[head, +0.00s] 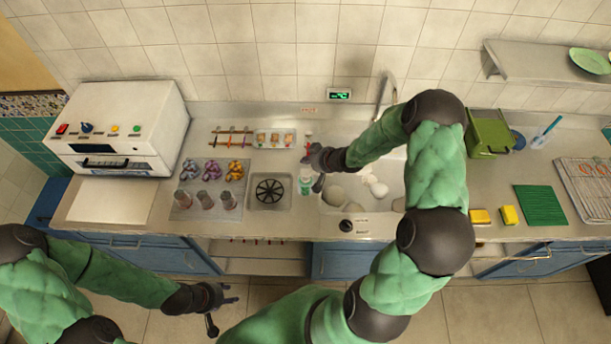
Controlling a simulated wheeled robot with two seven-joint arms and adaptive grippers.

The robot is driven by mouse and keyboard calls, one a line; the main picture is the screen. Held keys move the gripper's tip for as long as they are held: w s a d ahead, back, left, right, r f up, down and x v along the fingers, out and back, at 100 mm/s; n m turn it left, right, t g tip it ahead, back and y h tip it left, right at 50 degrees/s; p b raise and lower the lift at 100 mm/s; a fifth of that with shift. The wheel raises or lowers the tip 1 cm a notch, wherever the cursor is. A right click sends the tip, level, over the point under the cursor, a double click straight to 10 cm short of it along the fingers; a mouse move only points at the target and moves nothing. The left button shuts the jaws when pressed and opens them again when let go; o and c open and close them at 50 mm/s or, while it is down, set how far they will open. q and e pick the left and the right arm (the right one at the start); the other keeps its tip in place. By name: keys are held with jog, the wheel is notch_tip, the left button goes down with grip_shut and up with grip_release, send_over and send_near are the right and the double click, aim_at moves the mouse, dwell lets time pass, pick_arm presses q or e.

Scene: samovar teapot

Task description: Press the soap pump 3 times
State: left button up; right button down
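The soap pump (305,182) is a small white and green bottle standing on the counter at the left edge of the sink. A small red part shows above it, partly hidden by my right gripper. My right gripper (311,168) reaches in from the right over the sink and is at the bottle's upper part. Whether it touches the pump head cannot be made out, and its fingers are too small and overlapped to read. My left gripper (222,307) is low in front of the counter, away from the pump, with its fingers apart and empty.
The sink (395,180) holds pale dishes, with a tall faucet (385,88) behind. Left of the pump are a round black drain grate (269,190), a tray of cups and figures (180,212), and a white oven (118,125). Sponges (480,216) lie to the right.

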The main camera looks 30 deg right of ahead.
aim_at(304, 171)
notch_tip(304, 171, down, 4)
jog(key=shift+r+b, duration=0.2)
jog(key=shift+b, duration=0.95)
jog(key=shift+f, duration=0.15)
dwell(0.3)
jog(key=shift+f, duration=0.3)
jog(key=shift+f+b, duration=0.8)
jog(key=shift+f, duration=0.1)
dwell(1.2)
jog(key=shift+s, duration=0.1)
jog(key=shift+r+p, duration=1.15)
jog(key=shift+r, duration=0.1)
jog(key=shift+r, duration=0.15)
